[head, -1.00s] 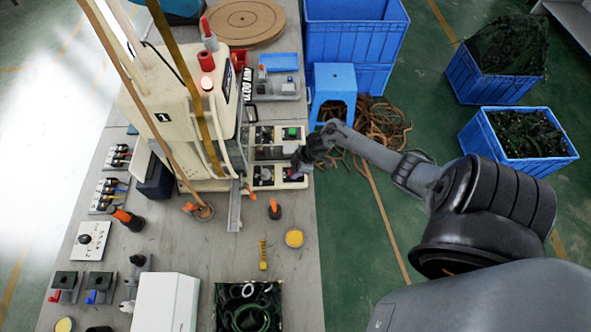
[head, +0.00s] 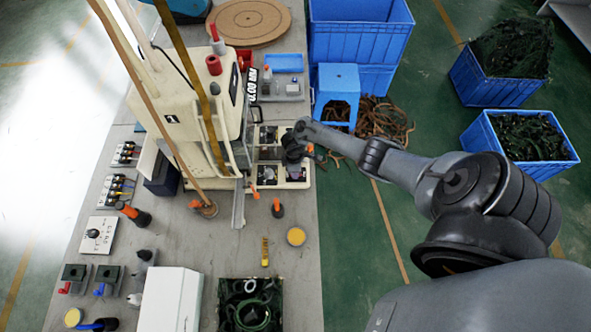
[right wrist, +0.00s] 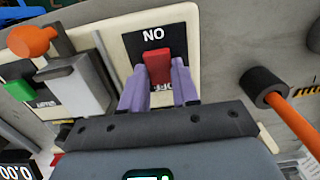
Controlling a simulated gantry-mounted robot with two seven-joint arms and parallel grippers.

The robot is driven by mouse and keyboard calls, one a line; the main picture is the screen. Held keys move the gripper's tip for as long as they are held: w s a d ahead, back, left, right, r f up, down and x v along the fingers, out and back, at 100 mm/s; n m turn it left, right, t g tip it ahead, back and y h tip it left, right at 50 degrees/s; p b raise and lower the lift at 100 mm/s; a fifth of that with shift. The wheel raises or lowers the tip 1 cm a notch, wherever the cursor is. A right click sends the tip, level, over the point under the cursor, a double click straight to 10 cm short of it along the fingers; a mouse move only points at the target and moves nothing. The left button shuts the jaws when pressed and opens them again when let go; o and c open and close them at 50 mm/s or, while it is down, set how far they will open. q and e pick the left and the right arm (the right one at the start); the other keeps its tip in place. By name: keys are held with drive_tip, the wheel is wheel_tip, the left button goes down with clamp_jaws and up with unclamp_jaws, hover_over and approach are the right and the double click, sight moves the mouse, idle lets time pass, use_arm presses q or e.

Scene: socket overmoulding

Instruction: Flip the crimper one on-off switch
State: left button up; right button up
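The cream crimper one (head: 178,125), marked "1", stands on the grey bench in the head view. Its control panel (head: 297,184) is at the machine's right side. My right gripper (head: 293,152) is over this panel. In the right wrist view the red on-off switch (right wrist: 157,62) sits on a black plate reading "NO" above and a partly hidden "OFF" below. The two purple fingers of my right gripper (right wrist: 160,85) stand apart, one on each side of the red switch. Whether they touch it I cannot tell. My left gripper is not in view.
In the right wrist view, a green button (right wrist: 18,90), an orange knob (right wrist: 34,40) and an orange-handled lever (right wrist: 290,118) are near the fingers. In the head view, a blue stool (head: 337,90) and blue crates (head: 358,35) stand right of the bench. Open floor lies beyond.

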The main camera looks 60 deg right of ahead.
drive_tip(key=o, duration=0.5)
drive_tip(key=shift+c, duration=0.2)
wheel_tip(320, 180, up, 11)
drive_tip(key=p, duration=0.3)
drive_tip(key=shift+w+p, duration=0.2)
drive_tip(key=shift+p, duration=0.1)
drive_tip(key=shift+a+f, duration=0.1)
drive_tip(key=shift+f, duration=0.05)
